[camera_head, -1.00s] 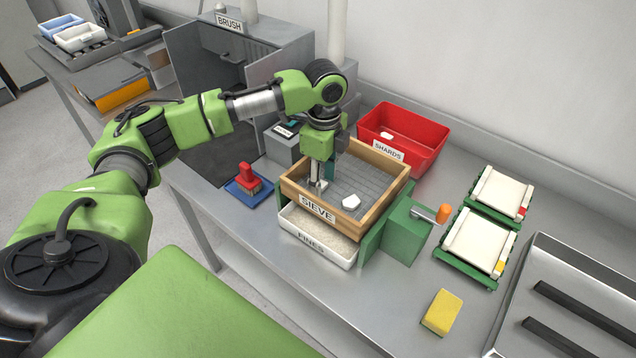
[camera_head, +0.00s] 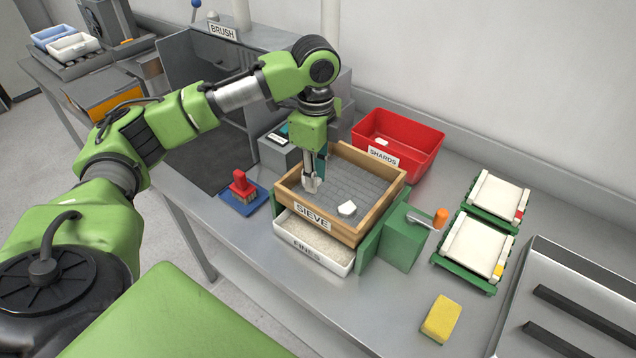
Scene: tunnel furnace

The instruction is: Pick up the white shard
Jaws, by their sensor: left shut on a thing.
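My left gripper (camera_head: 311,186) reaches down over the left part of the wooden-framed sieve (camera_head: 372,218). Its fingers are shut on a small pale piece, a white shard, mostly hidden between the fingertips. The fingertips appear slightly above the mesh. Another white shard (camera_head: 347,208) lies loose on the grey mesh, to the right of the gripper and apart from it. A further white piece (camera_head: 382,142) lies in the red SHARDS bin (camera_head: 425,146) behind the sieve. My right gripper is not in view.
A white FINES tray (camera_head: 335,263) sits under the sieve. A green crank box (camera_head: 402,243) stands to its right. A red brush (camera_head: 242,185) on a blue pad is to the left. A yellow sponge (camera_head: 441,318) and two green-framed white slabs are at right.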

